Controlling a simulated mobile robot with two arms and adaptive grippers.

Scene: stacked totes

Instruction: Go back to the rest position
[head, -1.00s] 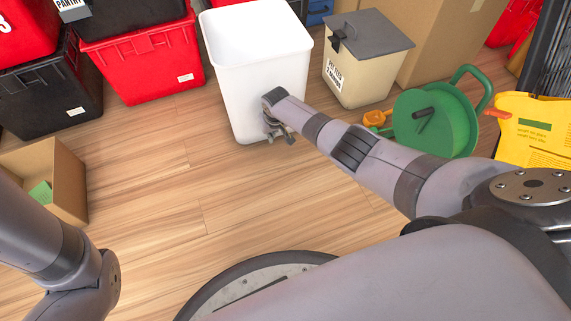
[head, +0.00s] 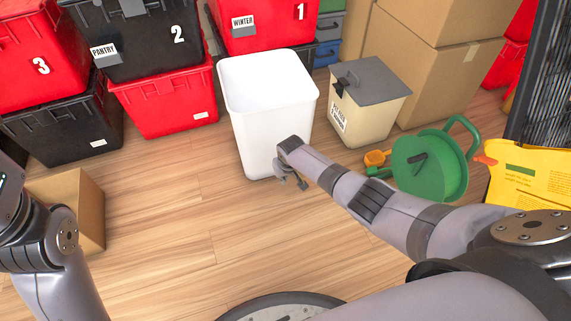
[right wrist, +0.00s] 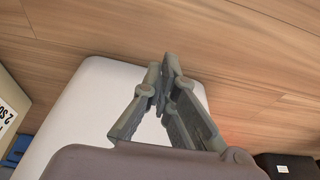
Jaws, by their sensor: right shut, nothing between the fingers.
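My right gripper (head: 291,181) is in front of the lower part of a white bin (head: 262,125) in the head view. Its arm reaches in from the right. In the right wrist view the fingers (right wrist: 166,62) are shut with nothing between them, and the white bin (right wrist: 90,105) lies behind them. I cannot tell whether the gripper touches the bin. My left arm shows at the left edge of the head view, but its gripper is out of the picture.
Red and black totes (head: 165,103) are stacked at the back left. An open cardboard box (head: 88,205) is near my left arm. A beige lidded bin (head: 362,115), a green reel (head: 425,165) and a yellow bag (head: 525,172) stand right. The middle floor is clear.

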